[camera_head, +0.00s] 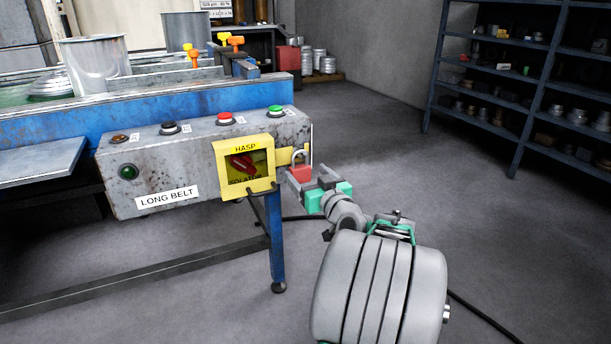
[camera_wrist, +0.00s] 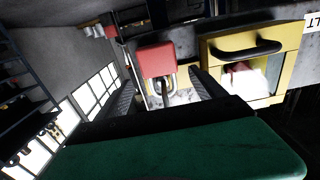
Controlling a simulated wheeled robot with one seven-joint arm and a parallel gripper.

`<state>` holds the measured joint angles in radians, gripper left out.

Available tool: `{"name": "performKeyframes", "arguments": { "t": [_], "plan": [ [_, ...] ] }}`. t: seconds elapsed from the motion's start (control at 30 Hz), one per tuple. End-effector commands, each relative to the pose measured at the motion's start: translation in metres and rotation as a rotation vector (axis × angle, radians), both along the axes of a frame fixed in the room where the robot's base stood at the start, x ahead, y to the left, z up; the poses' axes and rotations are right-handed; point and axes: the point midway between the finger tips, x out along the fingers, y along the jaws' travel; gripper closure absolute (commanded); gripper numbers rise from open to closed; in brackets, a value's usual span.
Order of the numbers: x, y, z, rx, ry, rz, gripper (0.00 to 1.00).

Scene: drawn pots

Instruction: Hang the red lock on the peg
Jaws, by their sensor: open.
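The red lock (camera_head: 301,174) is at the right end of the grey control box, body down and shackle up, beside the yellow hasp plate (camera_head: 262,187). In the wrist view the lock (camera_wrist: 155,58) shows its grey shackle, with a thin dark peg (camera_wrist: 165,92) that appears to lie inside the loop. How far the shackle sits along the peg cannot be told. My gripper (camera_head: 309,182) is close by on the lock's right. In the wrist view the fingers of my gripper (camera_wrist: 162,84) stand apart, one each side of the lock, with gaps visible.
The grey control box (camera_head: 140,190), labelled LONG BELT, carries several buttons and a red isolator handle (camera_head: 243,163). A blue table leg (camera_head: 276,240) stands below it. Metal shelves (camera_head: 480,85) are at the back right.

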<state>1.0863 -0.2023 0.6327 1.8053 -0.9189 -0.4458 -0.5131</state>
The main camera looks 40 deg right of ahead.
Motion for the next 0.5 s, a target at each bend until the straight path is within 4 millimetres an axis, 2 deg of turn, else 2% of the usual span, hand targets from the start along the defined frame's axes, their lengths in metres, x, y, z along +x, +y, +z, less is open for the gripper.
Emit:
{"name": "performKeyframes", "arguments": {
  "t": [0.5],
  "plan": [
    [-0.029,0.009,-0.002,0.001,0.001,-0.001,0.21]
  ]
}}
